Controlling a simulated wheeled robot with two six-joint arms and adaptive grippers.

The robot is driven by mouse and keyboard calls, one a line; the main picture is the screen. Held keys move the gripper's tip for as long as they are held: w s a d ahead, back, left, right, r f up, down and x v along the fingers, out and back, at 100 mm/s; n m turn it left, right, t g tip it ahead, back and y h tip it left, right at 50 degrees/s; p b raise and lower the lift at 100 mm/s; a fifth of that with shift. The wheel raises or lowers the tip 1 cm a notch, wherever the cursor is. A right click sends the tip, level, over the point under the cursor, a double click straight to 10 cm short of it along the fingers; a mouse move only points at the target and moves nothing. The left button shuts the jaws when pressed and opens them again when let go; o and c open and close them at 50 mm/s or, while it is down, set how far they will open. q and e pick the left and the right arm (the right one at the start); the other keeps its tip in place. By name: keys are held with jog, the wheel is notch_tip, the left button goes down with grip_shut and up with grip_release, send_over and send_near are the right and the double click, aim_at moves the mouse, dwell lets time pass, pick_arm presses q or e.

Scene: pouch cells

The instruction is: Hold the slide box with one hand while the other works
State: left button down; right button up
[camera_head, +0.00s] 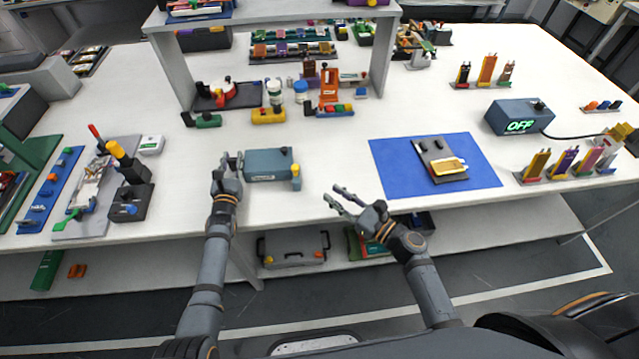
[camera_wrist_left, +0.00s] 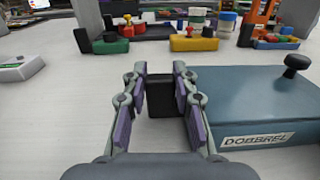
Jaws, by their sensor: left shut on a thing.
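The slide box (camera_head: 268,164) is a blue-grey block on the white table, left of centre. In the left wrist view the box (camera_wrist_left: 262,100) shows a black knob on top and a white label on its near side. My left gripper (camera_head: 230,164) is at the box's left end. In the wrist view its fingers (camera_wrist_left: 160,82) are shut on a dark block beside the box's left end, which looks like its handle. My right gripper (camera_head: 345,200) is open and empty over the table's front edge, right of the box and apart from it.
A blue mat (camera_head: 395,172) with a dark fixture and a yellow pouch cell (camera_head: 448,166) lies right. A grey device reading OFF (camera_head: 519,117) stands beyond it. A yellow-knobbed station (camera_head: 130,185) is left. A white shelf frame (camera_head: 170,72) stands behind. Table between box and mat is clear.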

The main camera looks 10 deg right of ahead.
aim_at(298, 171)
pick_arm(q)
jog(key=shift+s+d+r, duration=0.1)
pick_arm(e)
jog(key=v, duration=0.3)
jog(key=shift+s+d+r, duration=0.1)
jog(key=shift+s+d, duration=0.05)
jog(key=shift+s, duration=0.1)
grip_shut()
jog(key=x, duration=1.4)
